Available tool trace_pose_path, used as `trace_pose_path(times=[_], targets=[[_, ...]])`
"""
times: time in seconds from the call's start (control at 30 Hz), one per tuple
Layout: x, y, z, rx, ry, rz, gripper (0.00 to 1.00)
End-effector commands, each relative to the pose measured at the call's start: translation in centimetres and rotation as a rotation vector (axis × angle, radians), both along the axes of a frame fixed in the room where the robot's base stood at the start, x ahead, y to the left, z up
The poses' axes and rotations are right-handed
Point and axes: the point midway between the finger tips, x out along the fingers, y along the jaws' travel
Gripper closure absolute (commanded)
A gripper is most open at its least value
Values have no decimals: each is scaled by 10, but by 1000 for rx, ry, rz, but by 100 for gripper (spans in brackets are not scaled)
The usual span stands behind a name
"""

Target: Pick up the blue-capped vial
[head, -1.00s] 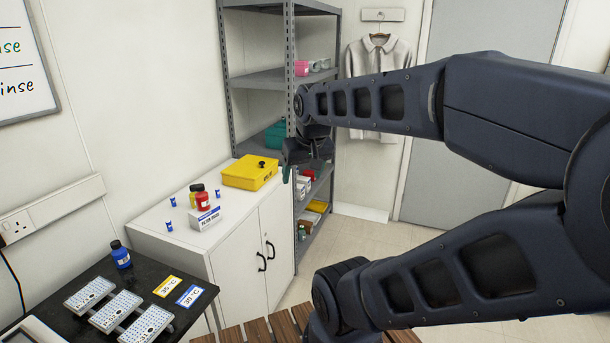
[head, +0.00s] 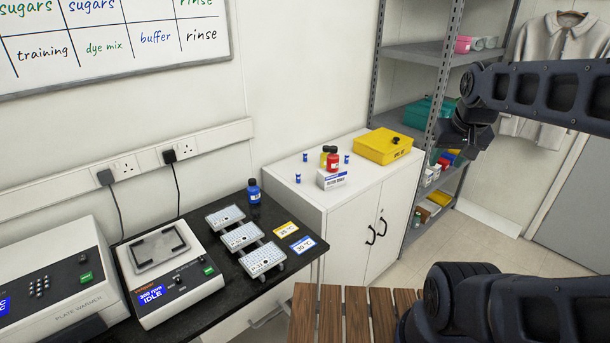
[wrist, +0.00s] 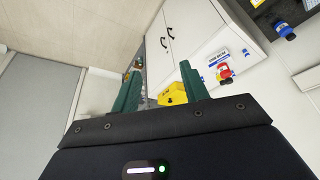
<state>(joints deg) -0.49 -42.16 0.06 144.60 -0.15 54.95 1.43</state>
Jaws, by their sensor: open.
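Several small blue pieces stand on the white cabinet's top in the head view: one at the front left (head: 298,178), one behind it (head: 305,157) and one at the right (head: 346,159). They are too small to tell cap from body. A blue bottle with a black cap (head: 254,192) stands on the black bench; it also shows at the wrist view's upper right (wrist: 284,30). My gripper (wrist: 160,70) is open and empty, its green fingers apart. In the head view it hangs in front of the shelf, right of the cabinet and away from these pieces.
A red bottle (head: 333,162), a yellow bottle behind it, a white box (head: 332,180) and a yellow case (head: 385,148) share the cabinet top (head: 290,195). Three plates, a shaker (head: 165,265) and a plate warmer stand left. A slatted wooden surface (head: 345,315) is in front.

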Motion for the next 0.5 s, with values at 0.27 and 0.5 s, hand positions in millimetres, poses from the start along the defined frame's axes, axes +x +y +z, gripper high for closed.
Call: trace_pose_path(times=[0.27,0.5], targets=[[57,16,15,49,60,-107,55],[117,41,20,80,111,-229,55]])
